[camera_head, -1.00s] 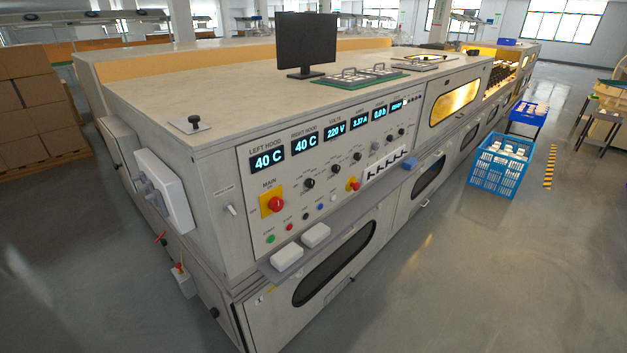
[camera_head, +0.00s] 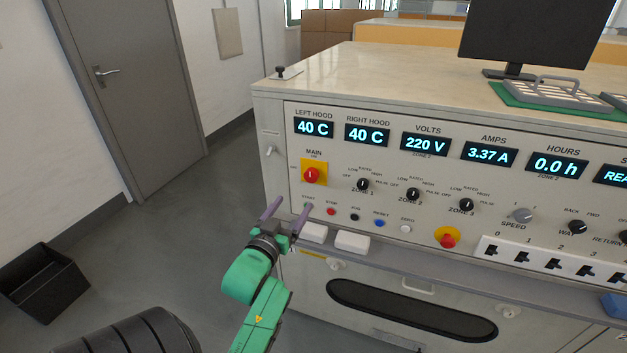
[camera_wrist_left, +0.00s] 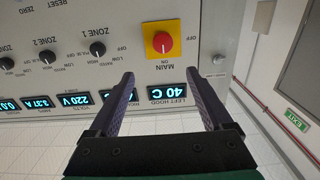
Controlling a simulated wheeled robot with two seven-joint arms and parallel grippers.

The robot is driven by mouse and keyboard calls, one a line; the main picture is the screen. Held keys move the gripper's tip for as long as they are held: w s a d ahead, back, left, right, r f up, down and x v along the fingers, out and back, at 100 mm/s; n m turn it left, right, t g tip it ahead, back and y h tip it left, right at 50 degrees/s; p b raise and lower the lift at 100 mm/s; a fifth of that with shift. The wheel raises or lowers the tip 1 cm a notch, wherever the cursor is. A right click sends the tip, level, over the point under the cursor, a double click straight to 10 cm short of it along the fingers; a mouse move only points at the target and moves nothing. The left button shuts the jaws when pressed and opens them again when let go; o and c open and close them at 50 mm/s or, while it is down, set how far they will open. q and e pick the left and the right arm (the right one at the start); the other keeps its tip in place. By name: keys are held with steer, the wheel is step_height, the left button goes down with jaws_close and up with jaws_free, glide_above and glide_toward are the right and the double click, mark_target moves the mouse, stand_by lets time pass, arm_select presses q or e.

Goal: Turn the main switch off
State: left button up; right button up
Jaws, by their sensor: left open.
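The main switch (camera_head: 312,175) is a red rotary knob on a yellow plate under the label MAIN, at the left of the control panel. A white mark on the knob stands upright, toward the ON label. In the left wrist view the switch (camera_wrist_left: 162,42) appears upside down, beyond and between the fingers. My left gripper (camera_head: 287,212) is open and empty. It is in front of the panel, below and left of the switch, apart from it. In the left wrist view its purple fingers (camera_wrist_left: 165,98) are spread wide. My right gripper is not in view.
A red emergency button on yellow (camera_head: 447,238) sits lower right, with small coloured buttons (camera_head: 331,212) below the switch. White blocks (camera_head: 352,241) lie on the ledge under the panel. A monitor (camera_head: 540,35) stands on top. Open floor lies left, with a black bin (camera_head: 45,280).

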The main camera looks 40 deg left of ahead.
mark_target(310, 176)
arm_select(q)
steer(key=x, duration=0.9)
steer(key=a+p+x, duration=0.1)
steer(key=x, duration=0.4)
steer(key=shift+w+f, duration=0.15)
steer(key=shift+f, duration=0.1)
jaws_close()
